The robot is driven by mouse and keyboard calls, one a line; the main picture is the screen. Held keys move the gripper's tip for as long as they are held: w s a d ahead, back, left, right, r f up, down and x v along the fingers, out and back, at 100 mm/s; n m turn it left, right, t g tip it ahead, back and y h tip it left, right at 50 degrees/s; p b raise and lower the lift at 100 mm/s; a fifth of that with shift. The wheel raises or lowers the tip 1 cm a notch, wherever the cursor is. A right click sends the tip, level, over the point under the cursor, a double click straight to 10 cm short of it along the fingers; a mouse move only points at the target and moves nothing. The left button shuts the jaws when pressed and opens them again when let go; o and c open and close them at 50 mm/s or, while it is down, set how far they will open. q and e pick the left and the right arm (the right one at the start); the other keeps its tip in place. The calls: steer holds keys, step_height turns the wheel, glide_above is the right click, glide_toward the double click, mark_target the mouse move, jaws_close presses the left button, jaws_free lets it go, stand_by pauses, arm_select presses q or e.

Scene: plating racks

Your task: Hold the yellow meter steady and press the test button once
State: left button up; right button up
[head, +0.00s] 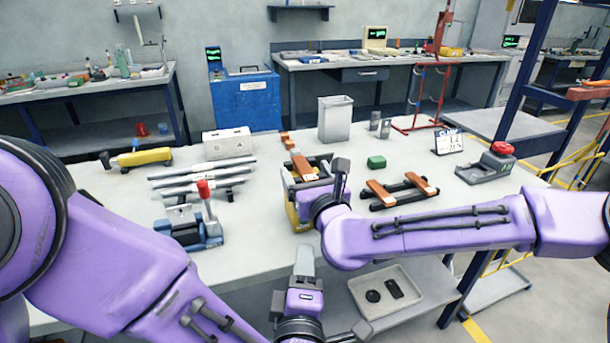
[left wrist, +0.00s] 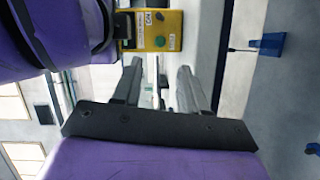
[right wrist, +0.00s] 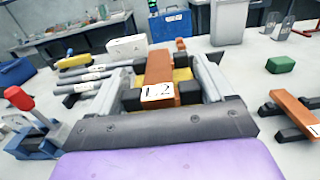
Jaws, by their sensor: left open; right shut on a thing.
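The yellow meter (head: 293,216) stands at the table's front edge, partly hidden by my right gripper and arm. In the left wrist view, the meter (left wrist: 147,28) shows a face with labels and a dark green round button (left wrist: 159,41). My right gripper (right wrist: 168,72) is shut on the meter, with fingers on both sides of its yellow body (right wrist: 182,75). A brown bar with a white tag (right wrist: 158,94) lies over it. My left gripper (head: 305,255) is open and empty, low in front of the table edge, apart from the meter. Its fingers also show in the left wrist view (left wrist: 160,85).
On the table (head: 270,256), a blue fixture with a red knob (head: 194,228) and grey rods (head: 203,180) are left of the meter. A brown-barred rack (head: 404,191) and green block (head: 376,162) are right. A tray (head: 415,300) sits below the table's front edge.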

stand_by(0.3)
arm_select(q)
jaws_close()
stand_by(1.6)
